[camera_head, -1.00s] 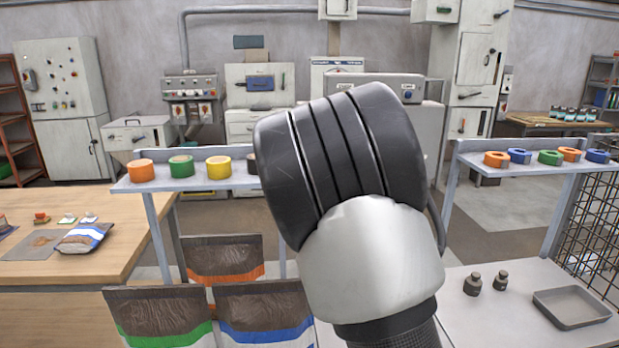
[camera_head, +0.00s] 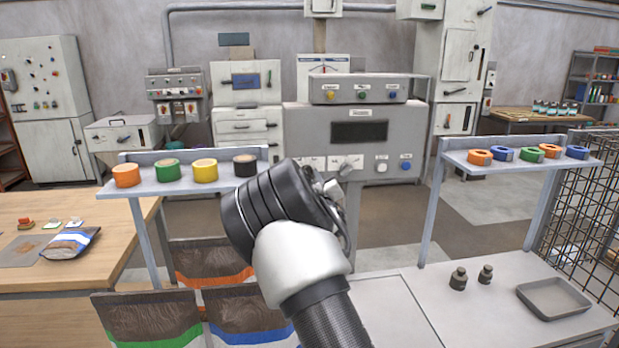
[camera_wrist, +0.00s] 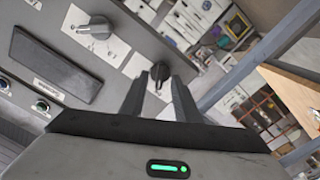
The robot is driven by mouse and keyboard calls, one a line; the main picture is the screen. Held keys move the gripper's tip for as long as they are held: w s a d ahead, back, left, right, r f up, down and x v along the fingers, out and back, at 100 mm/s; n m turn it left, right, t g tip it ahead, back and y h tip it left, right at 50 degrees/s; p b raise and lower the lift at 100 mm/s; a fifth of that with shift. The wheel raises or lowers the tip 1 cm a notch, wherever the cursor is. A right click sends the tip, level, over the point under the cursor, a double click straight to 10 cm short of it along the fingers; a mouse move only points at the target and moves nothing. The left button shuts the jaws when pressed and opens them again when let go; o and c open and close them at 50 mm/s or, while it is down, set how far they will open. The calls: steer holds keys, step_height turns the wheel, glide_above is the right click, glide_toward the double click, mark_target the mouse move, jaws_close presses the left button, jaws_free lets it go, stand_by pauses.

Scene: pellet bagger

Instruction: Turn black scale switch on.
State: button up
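The black switch (camera_wrist: 160,71) is a small dark knob on a pale plate on the grey machine panel, seen in the wrist view. My gripper (camera_wrist: 158,84) is open, its two fingers apart and pointing at the panel, with the black switch between the tips in the picture. I cannot tell whether the fingers touch it. In the head view my gripper (camera_head: 338,195) is mostly hidden behind my wrist, in front of the panel's lower left. The black switch is hidden there.
A larger grey knob (camera_head: 346,166) sits beside the switch, under a dark display (camera_head: 360,132). A white button (camera_head: 381,166) and blue button (camera_head: 405,165) are to the right. A shelf with tape rolls (camera_head: 205,170) stands left; another shelf (camera_head: 520,160) stands right.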

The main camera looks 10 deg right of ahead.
steer(key=shift+w, duration=0.65)
jaws_close()
